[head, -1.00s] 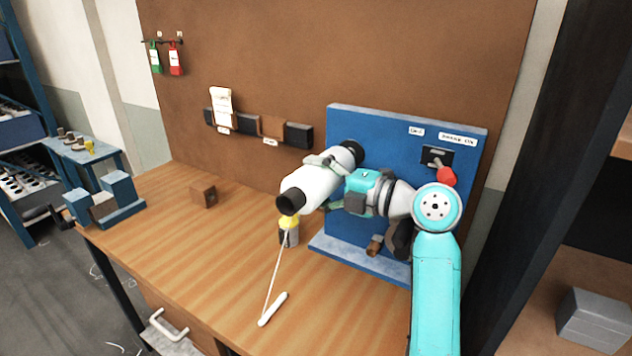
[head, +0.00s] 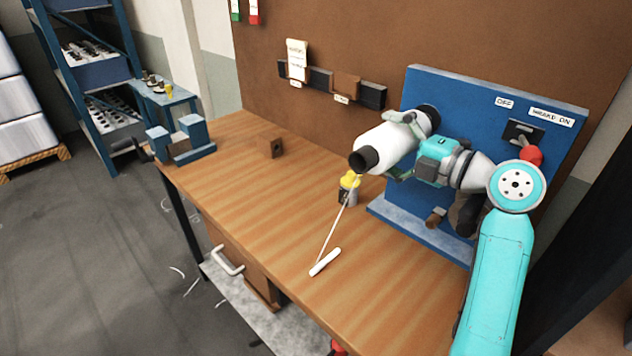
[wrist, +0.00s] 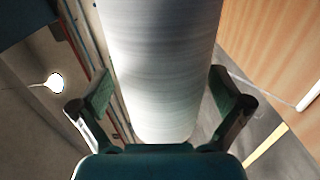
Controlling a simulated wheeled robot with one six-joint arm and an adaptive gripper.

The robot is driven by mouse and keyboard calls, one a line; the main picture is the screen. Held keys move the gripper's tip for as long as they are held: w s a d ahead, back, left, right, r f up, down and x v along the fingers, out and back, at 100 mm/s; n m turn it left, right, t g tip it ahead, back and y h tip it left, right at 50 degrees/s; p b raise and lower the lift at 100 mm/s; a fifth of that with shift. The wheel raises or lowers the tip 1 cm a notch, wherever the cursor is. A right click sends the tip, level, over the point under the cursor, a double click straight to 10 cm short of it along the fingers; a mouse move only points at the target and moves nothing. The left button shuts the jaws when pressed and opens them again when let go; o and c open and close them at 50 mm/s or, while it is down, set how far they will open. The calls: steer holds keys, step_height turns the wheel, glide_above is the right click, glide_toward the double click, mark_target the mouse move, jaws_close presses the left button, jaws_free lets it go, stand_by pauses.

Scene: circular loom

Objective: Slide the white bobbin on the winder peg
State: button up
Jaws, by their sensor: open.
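The white bobbin (head: 388,143) with black ends lies tilted in front of the blue board in the head view, its far end close to the board. It fills the middle of the wrist view (wrist: 160,65). My gripper (head: 404,147) is open, with one finger on each side of the bobbin. In the wrist view the fingers of my gripper (wrist: 162,90) show a gap to the bobbin on both sides. The winder peg is not visible. I cannot tell whether the bobbin's far end is on it.
The blue board (head: 455,100) carries a red-knobbed lever (head: 530,154). A yellow-topped holder (head: 349,186) stands below the bobbin's near end, with a white cord to a white stick (head: 325,262). The bench's (head: 235,165) left middle is clear.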

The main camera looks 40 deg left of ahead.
steer(key=s+a, duration=0.1)
steer(key=s, duration=2.3)
steer(key=shift+a+r, duration=0.4)
steer(key=shift+s, duration=0.15)
